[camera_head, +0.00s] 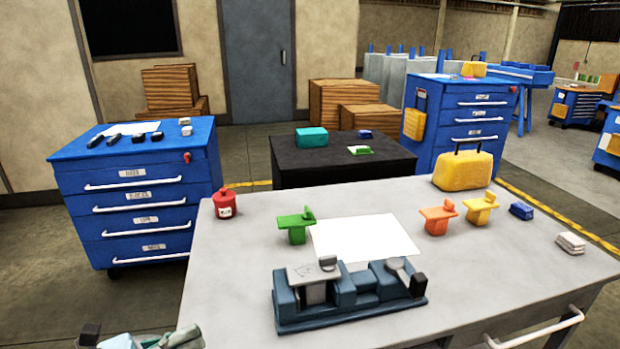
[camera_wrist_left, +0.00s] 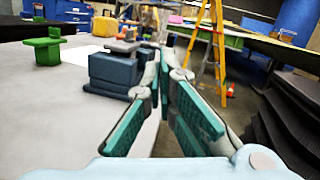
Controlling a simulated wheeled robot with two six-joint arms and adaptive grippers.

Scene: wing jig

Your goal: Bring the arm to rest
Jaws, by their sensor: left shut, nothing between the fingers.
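My left gripper (camera_head: 182,338) is at the bottom left edge of the head view, by the near left corner of the grey workbench (camera_head: 235,290), and is mostly cut off by the frame. In the left wrist view its fingers (camera_wrist_left: 165,58) with teal pads come together at the tips; it is shut and empty. A blue-grey jig (camera_head: 345,295) stands on the bench to its right, apart from it; it also shows in the left wrist view (camera_wrist_left: 112,70). My right gripper is not in view.
On the bench are a white sheet (camera_head: 365,238), a green block (camera_head: 294,227), orange (camera_head: 438,219) and yellow (camera_head: 480,209) blocks, a red can (camera_head: 225,204) and a yellow case (camera_head: 463,170). A yellow ladder (camera_wrist_left: 211,45) stands beyond. The bench's near left part is bare.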

